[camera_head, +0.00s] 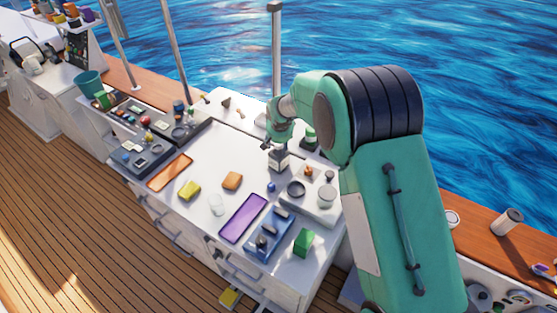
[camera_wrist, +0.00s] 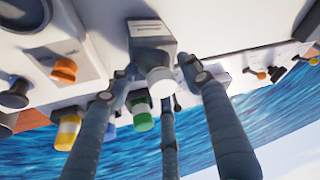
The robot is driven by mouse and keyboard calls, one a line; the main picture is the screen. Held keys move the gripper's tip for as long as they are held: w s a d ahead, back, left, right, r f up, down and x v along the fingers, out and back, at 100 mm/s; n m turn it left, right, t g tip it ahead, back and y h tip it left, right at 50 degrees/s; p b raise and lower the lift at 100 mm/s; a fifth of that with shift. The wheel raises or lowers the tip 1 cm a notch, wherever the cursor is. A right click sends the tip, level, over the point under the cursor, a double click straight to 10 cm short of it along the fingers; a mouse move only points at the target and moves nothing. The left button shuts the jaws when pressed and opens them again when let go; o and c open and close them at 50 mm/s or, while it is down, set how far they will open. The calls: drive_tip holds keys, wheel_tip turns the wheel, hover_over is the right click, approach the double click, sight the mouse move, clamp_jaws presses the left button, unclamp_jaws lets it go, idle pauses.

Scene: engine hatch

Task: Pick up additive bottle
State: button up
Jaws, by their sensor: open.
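A dark grey, square-bodied bottle (camera_wrist: 152,45) with a white cap and a pale label appears in the wrist view; I take it as the additive bottle, though the label is unreadable. In the head view the bottle (camera_head: 279,160) stands upright on the white counter, its top partly hidden by my gripper. My gripper (camera_head: 268,145) is at the bottle's upper end. In the wrist view my gripper (camera_wrist: 160,85) is open, with fingers on both sides of the white cap and one beyond it. I cannot tell whether they touch it.
A green-capped bottle (camera_wrist: 142,115) and a yellow bottle (camera_wrist: 68,130) stand close behind. A pale tray with round fittings (camera_head: 318,200) is right of the grey bottle. A purple tray (camera_head: 243,218), orange sponge (camera_head: 232,180) and yellow sponge (camera_head: 189,190) lie nearer. Counter left of the bottle is clear.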

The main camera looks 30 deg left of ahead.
clamp_jaws()
idle(0.5)
drive_tip(key=shift+r, duration=5.05)
